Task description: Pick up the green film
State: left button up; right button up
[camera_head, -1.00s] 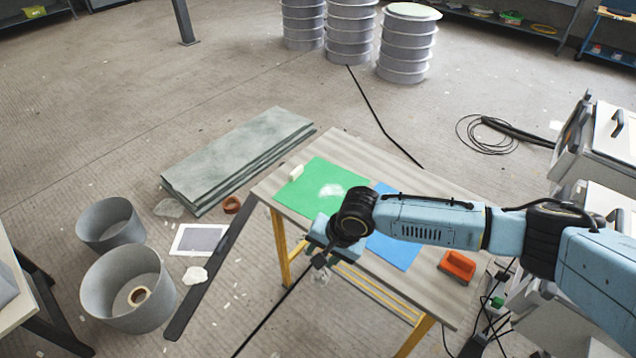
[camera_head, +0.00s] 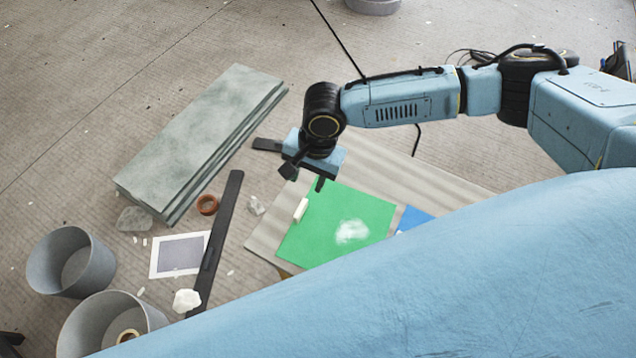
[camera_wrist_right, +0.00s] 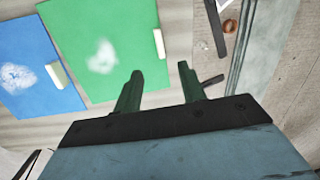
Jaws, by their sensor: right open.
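The green film (camera_head: 325,238) lies flat on the table (camera_head: 425,172) and bears a white smear (camera_head: 352,231). A small white bar (camera_head: 301,210) lies along its left edge. The film also shows in the right wrist view (camera_wrist_right: 85,20), up and left of the fingers, with the bar (camera_wrist_right: 159,43) at its right edge. My right gripper (camera_head: 304,181) is open and empty, beyond the film's far edge and apart from it. Its two green fingers (camera_wrist_right: 159,72) stand wide apart in the wrist view. My left gripper is not in view.
A blue sheet (camera_head: 413,219) lies right of the film; the wrist view shows a white bar on it (camera_wrist_right: 57,73). Grey-green slabs (camera_head: 205,135), a dark strip (camera_head: 222,225) and grey tubs (camera_head: 70,265) are on the floor left. My large blue body part covers the lower right.

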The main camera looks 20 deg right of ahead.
jog(key=b, duration=0.1)
send_near(300, 209)
jog(key=f, duration=0.3)
jog(key=shift+a+f+b, duration=0.25)
jog(key=shift+a+b, duration=0.05)
notch_tip(300, 209, down, 2)
jog(key=shift+a+f+b, duration=0.1)
jog(key=shift+a+b, duration=0.05)
jog(key=shift+b, duration=0.15)
jog(key=shift+w+a+f+b, duration=0.1)
jog(key=shift+f+b, duration=0.1)
jog(key=shift+f, duration=0.4)
jog(key=shift+a+f+b, duration=0.1)
jog(key=shift+f+b, duration=0.05)
jog(key=shift+f, duration=0.8)
jog(key=shift+a, duration=0.1)
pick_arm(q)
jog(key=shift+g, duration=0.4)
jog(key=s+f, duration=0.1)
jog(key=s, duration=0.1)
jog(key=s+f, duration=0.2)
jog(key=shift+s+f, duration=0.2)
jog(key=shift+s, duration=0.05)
pick_arm(e)
grip_shut()
